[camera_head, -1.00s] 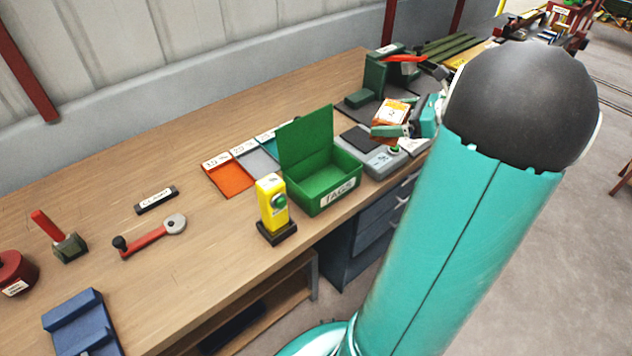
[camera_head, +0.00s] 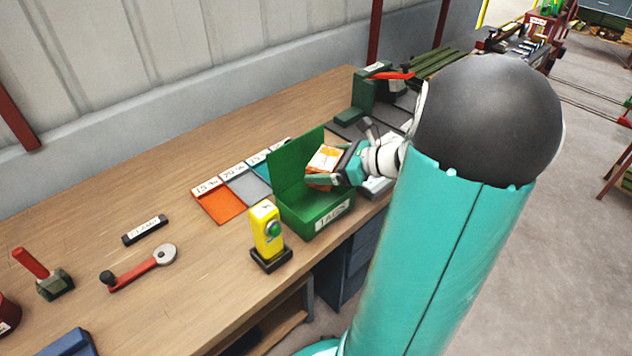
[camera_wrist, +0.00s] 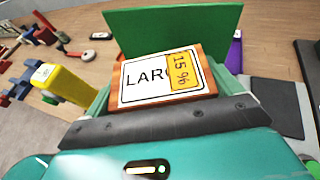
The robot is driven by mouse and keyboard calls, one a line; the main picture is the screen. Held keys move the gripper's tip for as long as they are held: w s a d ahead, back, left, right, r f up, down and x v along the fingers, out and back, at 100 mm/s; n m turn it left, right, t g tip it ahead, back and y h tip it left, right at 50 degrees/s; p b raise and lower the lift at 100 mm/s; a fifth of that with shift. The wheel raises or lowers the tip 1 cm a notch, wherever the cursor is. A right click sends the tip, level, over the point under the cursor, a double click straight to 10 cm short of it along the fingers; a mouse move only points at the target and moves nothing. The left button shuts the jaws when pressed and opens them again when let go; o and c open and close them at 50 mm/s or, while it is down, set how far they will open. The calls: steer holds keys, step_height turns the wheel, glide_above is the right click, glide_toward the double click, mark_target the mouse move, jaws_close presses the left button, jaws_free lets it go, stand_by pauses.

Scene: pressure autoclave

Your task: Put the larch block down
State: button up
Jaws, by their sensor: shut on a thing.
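My gripper (camera_head: 322,178) is shut on the larch block, an orange-brown wooden block (camera_head: 325,157). In the wrist view the block (camera_wrist: 140,85) shows a white label reading "LAR", the rest covered by a yellow "15 %" tag (camera_wrist: 181,70). The block is held up in front of the raised lid of the green TAGS box (camera_head: 315,215), apparently above the box. Left of the box lie an orange tray marked "15 %" (camera_head: 219,208), a grey tray marked "20 %" (camera_head: 248,189) and a teal tray (camera_head: 262,170), partly hidden by the lid.
A yellow meter (camera_head: 266,230) stands upright in a dark base near the front edge, between the trays and that edge. A black label bar (camera_head: 145,230) and a red crank handle (camera_head: 140,270) lie left. A green device with a red lever (camera_head: 370,95) stands behind. The table's back middle is clear.

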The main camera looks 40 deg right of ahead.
steer(key=shift+w+a+f, duration=0.3)
steer(key=shift+a+f, duration=0.15)
steer(key=shift+f, duration=0.15)
steer(key=shift+w+a+f, duration=0.25)
steer(key=shift+a+f, duration=0.2)
steer(key=shift+f, duration=0.1)
steer(key=shift+w+a+f, duration=0.15)
steer(key=shift+f, duration=1.55)
steer(key=shift+f, duration=0.2)
steer(key=shift+f, duration=0.3)
steer(key=shift+f, duration=0.1)
steer(key=o, duration=0.8)
steer(key=v, duration=0.6)
steer(key=r+v, duration=0.1)
steer(key=v, duration=0.5)
steer(key=shift+r, duration=0.15)
